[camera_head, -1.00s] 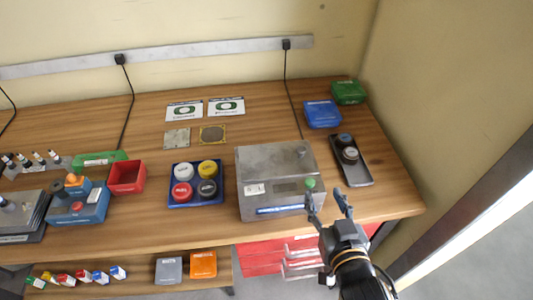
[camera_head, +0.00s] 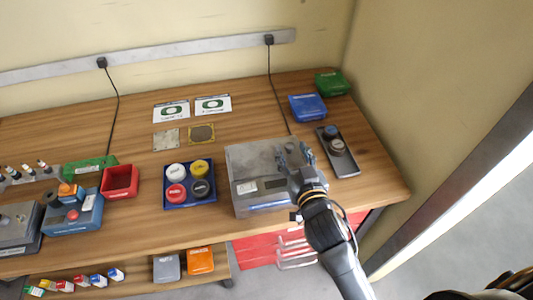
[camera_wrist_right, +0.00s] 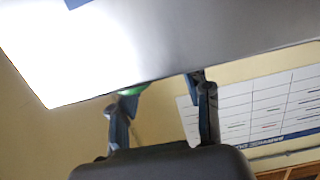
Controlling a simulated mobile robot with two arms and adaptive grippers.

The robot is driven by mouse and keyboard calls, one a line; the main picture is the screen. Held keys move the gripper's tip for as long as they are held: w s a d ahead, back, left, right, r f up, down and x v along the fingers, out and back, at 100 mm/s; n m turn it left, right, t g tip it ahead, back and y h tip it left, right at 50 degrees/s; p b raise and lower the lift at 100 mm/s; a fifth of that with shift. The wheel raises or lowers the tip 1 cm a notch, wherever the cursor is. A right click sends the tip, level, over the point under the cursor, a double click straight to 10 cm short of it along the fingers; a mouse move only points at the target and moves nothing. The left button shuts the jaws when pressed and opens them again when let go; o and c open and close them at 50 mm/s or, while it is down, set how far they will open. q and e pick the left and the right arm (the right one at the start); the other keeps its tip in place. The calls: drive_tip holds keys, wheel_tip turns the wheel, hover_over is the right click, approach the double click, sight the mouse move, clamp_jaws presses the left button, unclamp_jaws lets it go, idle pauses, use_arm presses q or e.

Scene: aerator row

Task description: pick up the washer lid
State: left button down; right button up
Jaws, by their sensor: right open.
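The washer (camera_head: 240,200) is a grey metal box with a display on its front, near the right part of the bench. Its grey metal lid (camera_head: 248,158) lies flat on top. My right gripper (camera_head: 295,154) is open over the right part of the lid, and its fingers and wrist cover that area. The lid's knob is hard to make out among the fingers. In the right wrist view the two fingers (camera_wrist_right: 163,92) are apart with nothing between them, beside a bright metal surface and a green button (camera_wrist_right: 133,90). My left gripper is out of view.
A dark tray with round pieces (camera_head: 346,163) lies close right of the washer. A blue tray of coloured caps (camera_head: 166,203) stands left of it. Blue (camera_head: 308,107) and green (camera_head: 331,84) boxes stand behind. Red drawers (camera_head: 258,250) are below the bench.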

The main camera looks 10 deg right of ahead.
sight(290, 145)
drive_tip(key=w, duration=0.3)
drive_tip(key=shift+w+f, duration=0.1)
drive_tip(key=shift+f, duration=0.25)
drive_tip(key=shift+c, duration=0.6)
clamp_jaws()
drive_tip(key=shift+r, duration=0.15)
